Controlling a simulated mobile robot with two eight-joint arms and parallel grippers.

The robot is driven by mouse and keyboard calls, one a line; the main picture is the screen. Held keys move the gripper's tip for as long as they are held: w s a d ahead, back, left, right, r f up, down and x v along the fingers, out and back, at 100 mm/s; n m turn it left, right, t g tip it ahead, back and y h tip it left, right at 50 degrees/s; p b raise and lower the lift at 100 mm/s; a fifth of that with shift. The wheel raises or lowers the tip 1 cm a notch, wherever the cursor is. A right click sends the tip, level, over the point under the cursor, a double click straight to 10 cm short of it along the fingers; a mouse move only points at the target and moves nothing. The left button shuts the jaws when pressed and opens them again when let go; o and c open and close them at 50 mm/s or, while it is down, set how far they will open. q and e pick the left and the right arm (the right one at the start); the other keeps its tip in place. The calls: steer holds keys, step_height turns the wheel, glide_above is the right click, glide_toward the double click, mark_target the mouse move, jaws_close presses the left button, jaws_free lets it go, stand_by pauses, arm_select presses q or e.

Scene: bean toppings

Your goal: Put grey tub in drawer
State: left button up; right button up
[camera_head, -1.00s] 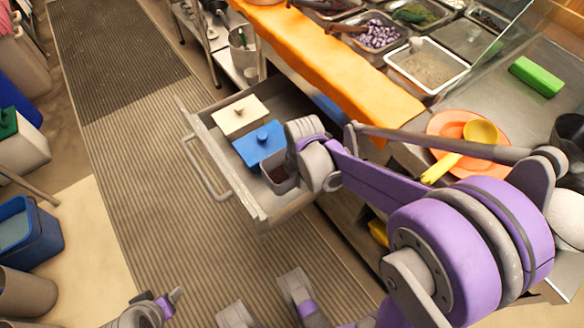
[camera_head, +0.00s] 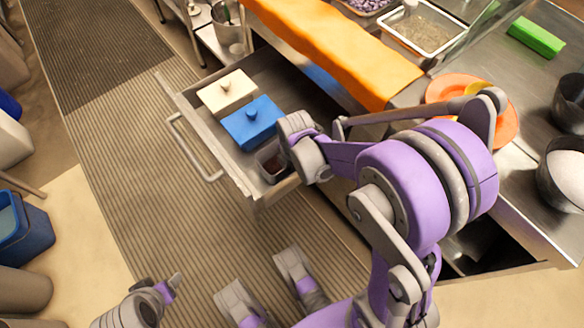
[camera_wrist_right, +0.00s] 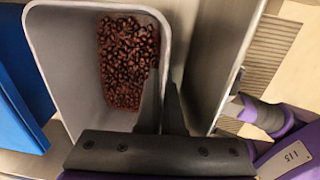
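The grey tub (camera_head: 270,162) sits inside the open drawer (camera_head: 224,160), at its near end beside the blue lidded box. In the right wrist view the grey tub (camera_wrist_right: 75,75) holds dark red beans (camera_wrist_right: 128,60) at one side. My right gripper (camera_wrist_right: 164,88) is at the tub's rim, one finger inside and one outside, closed on the wall. In the head view my right wrist hides the fingers and part of the tub. My left gripper (camera_head: 174,284) is low at the left, away from the drawer, and its finger gap is not clear.
A blue lidded box (camera_head: 248,126) and a cream lidded box (camera_head: 227,92) fill the drawer's far part. The counter with an orange cloth (camera_head: 335,50) is above the drawer's right side. The striped floor mat left of the drawer is clear.

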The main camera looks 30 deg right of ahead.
steer(key=o, duration=0.4)
steer(key=shift+o, duration=0.2)
step_height(320, 180, up, 12)
steer(key=p, duration=0.5)
steer(key=s+a+r+m+t, duration=0.1)
steer(key=s+a+m+t, duration=0.1)
steer(key=s+m, duration=0.4)
steer(key=s+a+r+m+t, duration=0.1)
steer(key=s+a+m, duration=0.3)
steer(key=m, duration=0.8)
steer(key=s+r, duration=0.1)
steer(key=s, duration=0.1)
steer(key=shift+s+a+r+m+t, duration=0.15)
steer(key=shift+s+r+m+t, duration=0.15)
steer(key=shift+m+t, duration=0.1)
